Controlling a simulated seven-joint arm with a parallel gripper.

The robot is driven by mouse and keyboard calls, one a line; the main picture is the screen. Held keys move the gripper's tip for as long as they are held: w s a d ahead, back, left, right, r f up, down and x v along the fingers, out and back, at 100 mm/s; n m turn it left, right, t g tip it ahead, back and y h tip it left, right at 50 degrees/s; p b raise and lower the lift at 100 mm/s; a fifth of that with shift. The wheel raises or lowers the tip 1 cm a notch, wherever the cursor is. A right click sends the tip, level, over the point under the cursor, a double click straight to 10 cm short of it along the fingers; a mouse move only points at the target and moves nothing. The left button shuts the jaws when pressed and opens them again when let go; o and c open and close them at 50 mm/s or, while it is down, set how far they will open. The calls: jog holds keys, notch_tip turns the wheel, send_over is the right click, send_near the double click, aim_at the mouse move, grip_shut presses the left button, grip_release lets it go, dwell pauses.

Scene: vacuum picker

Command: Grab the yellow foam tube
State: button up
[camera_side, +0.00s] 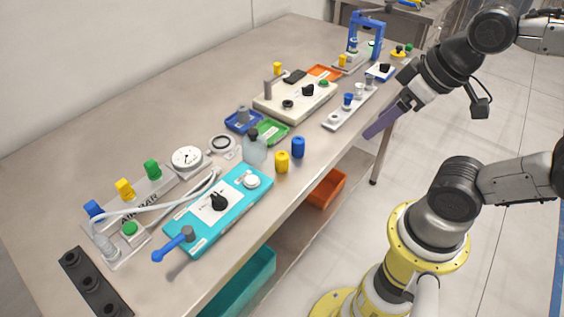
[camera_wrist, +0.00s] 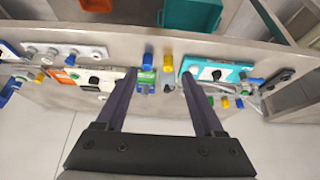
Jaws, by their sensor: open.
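The yellow foam tube (camera_side: 282,161) stands upright near the front edge of the bench, just left of the blue foam tube (camera_side: 298,147). In the wrist view the yellow tube (camera_wrist: 168,62) and the blue tube (camera_wrist: 148,62) show between and beyond my fingertips. My gripper (camera_side: 377,129) has long purple fingers and hangs off the bench's front edge, to the right of the tube and apart from it. In the wrist view my gripper (camera_wrist: 159,75) is open, with nothing between its fingers.
A teal panel (camera_side: 235,197) with a knob lies left of the tube. A clear bottle (camera_side: 254,148) stands close behind it. Green (camera_side: 272,131) and blue (camera_side: 242,122) trays lie further back. A grey strip (camera_side: 344,115) with fittings lies near my gripper.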

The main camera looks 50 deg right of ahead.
jog(key=shift+o, duration=0.5)
